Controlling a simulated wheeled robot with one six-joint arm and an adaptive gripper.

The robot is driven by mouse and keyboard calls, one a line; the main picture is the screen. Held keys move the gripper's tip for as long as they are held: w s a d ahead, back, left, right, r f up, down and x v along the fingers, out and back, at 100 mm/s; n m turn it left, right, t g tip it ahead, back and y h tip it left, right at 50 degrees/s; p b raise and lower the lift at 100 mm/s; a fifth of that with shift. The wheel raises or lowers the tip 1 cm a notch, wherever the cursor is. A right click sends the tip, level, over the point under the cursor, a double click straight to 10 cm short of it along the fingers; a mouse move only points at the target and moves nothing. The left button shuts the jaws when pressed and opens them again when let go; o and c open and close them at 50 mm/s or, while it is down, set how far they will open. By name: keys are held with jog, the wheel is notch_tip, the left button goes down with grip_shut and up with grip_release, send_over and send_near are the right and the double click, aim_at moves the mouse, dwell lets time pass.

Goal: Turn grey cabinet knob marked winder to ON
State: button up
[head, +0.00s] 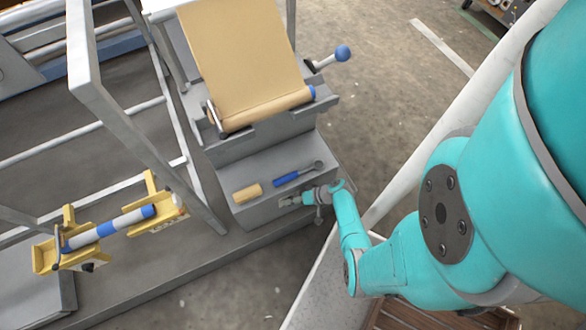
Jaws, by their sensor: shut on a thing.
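The grey cabinet (262,208) stands at the centre, below the roll of tan sheet. My gripper (296,200) reaches in from the right to the cabinet's front face, near its right end. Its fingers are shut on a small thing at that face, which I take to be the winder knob. The knob itself is hidden or too small to make out, so its marking and the way it points cannot be read.
A tan roll (247,193) and a blue-handled tool (297,174) lie on the cabinet top, close to my gripper. A blue ball-ended lever (342,53) sticks out above. A yellow-bracketed roller (112,227) is at left. A pale rail (400,190) runs beside my arm.

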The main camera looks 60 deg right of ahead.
jog(key=shift+s+a+f, duration=0.1)
jog(key=o, duration=1.1)
jog(key=shift+r, duration=0.2)
jog(key=shift+r, duration=4.8)
